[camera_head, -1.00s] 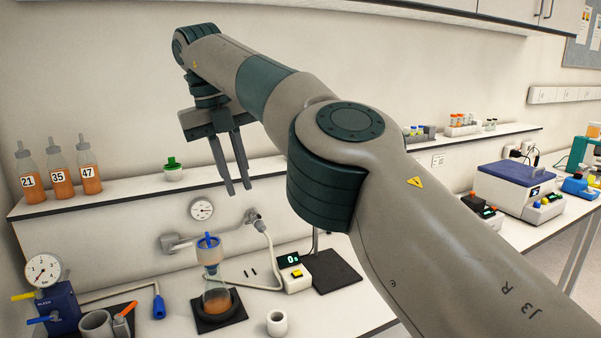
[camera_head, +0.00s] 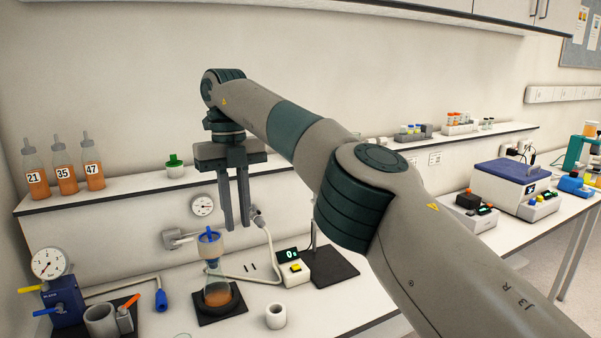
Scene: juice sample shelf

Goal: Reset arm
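My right gripper (camera_head: 237,228) hangs at the middle left, fingers pointing down, in front of the wall below the shelf. Its two fingers are nearly parallel with a narrow gap between them, and nothing shows in the gap. It is above the bench, above and to the right of the blue-topped flask (camera_head: 217,292). My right arm crosses the view from the lower right and hides part of the shelf and bench. My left gripper is not in view.
Bottles labelled 21 (camera_head: 36,177), 35 (camera_head: 66,175) and 47 (camera_head: 93,170) stand on the shelf (camera_head: 130,192). A gauge pump (camera_head: 62,300), a white cup (camera_head: 276,316) and a timer box (camera_head: 292,270) stand on the bench. A blue-lidded box (camera_head: 503,182) is at right.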

